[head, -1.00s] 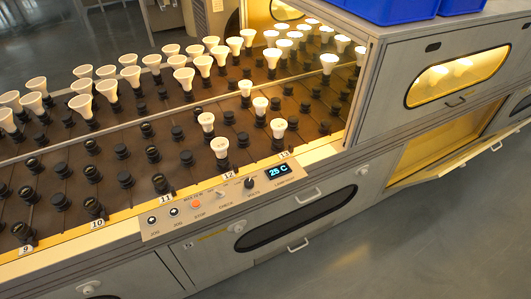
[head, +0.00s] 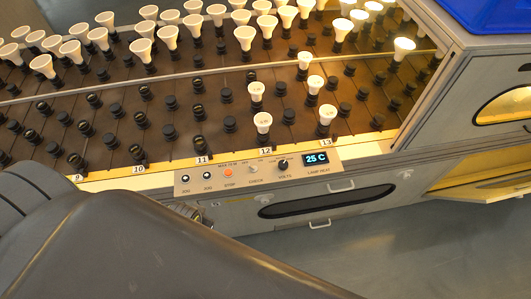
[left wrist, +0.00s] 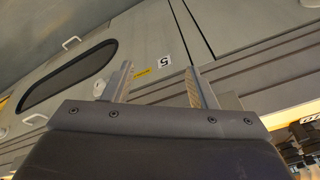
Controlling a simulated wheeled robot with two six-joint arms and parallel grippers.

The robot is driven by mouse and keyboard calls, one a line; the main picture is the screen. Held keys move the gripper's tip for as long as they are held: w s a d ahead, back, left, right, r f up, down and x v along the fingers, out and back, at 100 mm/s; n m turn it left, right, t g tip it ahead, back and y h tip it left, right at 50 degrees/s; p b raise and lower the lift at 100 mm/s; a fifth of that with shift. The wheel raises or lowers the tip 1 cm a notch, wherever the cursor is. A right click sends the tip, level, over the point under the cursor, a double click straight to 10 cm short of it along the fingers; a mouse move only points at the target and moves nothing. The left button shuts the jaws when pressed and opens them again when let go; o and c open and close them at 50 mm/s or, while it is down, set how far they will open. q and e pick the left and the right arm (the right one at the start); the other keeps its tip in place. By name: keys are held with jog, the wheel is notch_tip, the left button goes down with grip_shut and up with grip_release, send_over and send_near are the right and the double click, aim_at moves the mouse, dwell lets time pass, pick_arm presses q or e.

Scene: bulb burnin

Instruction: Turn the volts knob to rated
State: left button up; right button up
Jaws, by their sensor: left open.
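The knob does not show in that view. My right gripper is not in view.
The panel also bears an orange stop button (head: 228,172), a check switch (head: 253,169) and two jog buttons. Behind it are rows of black sockets, several with white bulbs (head: 263,121). A handle (head: 341,186) sticks out from the cabinet front. Open floor lies at lower right.

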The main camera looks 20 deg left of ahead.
pick_arm(q)
notch_tip(320, 180, up, 9)
jog(key=w+d+p, duration=0.1)
jog(key=w+p, duration=0.1)
jog(key=w, duration=0.1)
notch_tip(320, 180, up, 14)
jog(key=m+g+h+p, duration=0.1)
jog(key=m+g+h, duration=0.1)
jog(key=g, duration=0.1)
send_over(283, 163)
notch_tip(283, 163, down, 17)
jog(key=shift+f+b, duration=0.2)
jog(key=shift+b, duration=0.3)
jog(key=c, duration=1)
